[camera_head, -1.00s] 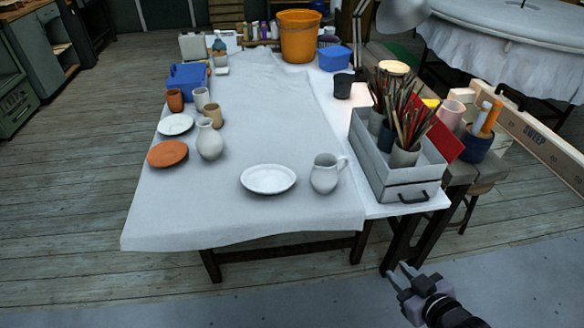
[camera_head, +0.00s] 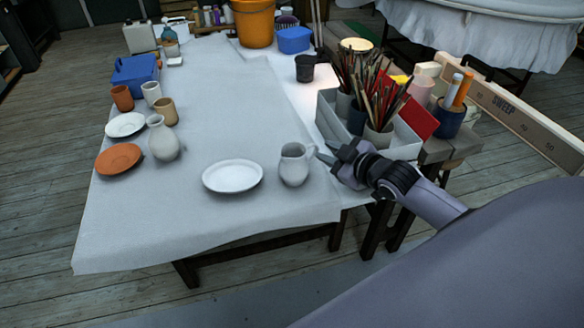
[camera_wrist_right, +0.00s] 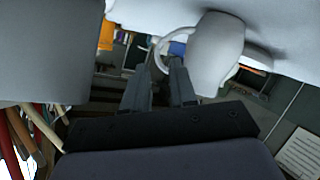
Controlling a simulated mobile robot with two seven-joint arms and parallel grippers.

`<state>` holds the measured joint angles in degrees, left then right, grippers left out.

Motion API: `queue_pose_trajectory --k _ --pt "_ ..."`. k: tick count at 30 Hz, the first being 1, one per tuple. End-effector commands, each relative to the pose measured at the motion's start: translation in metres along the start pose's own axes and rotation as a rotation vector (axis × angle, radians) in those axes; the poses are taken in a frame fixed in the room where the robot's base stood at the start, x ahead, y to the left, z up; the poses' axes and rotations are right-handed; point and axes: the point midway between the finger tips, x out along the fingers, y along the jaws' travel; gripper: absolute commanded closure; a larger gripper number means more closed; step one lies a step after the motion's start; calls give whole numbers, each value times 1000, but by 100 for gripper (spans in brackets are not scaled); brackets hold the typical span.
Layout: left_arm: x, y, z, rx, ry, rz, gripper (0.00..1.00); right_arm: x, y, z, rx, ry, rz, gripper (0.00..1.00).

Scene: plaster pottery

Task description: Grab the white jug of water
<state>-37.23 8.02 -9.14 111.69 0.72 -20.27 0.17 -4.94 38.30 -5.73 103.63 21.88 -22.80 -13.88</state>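The white jug (camera_head: 294,167) stands upright near the front of the cloth-covered table (camera_head: 230,110), right of a white plate (camera_head: 232,176). Its handle is on its right side, facing my right gripper (camera_head: 322,157). My right gripper is open, close beside the handle. In the right wrist view the jug (camera_wrist_right: 216,55) appears inverted at the top, with the loop of its handle by the tips of the two spread fingers (camera_wrist_right: 160,65). I cannot tell whether a finger touches the handle. The jug's contents are hidden. My left gripper is not in view.
A grey crate of brushes (camera_head: 408,142) stands just right of my right gripper. A pale vase (camera_head: 163,140), terracotta plate (camera_head: 118,159) and several cups are at left. An orange bucket (camera_head: 253,22) stands at the back. The table's front strip is clear.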

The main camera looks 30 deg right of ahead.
Motion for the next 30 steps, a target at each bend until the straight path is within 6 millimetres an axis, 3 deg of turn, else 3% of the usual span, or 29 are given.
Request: queue_pose_trajectory --k 15,28,29,30 --pt "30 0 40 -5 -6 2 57 49 -2 3 0 2 1 74" --pt "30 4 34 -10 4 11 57 57 -1 0 0 -1 -3 74" --pt "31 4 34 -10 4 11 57 57 -1 0 0 -1 -3 80" --pt "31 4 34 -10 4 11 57 56 -1 0 0 -1 -3 93"
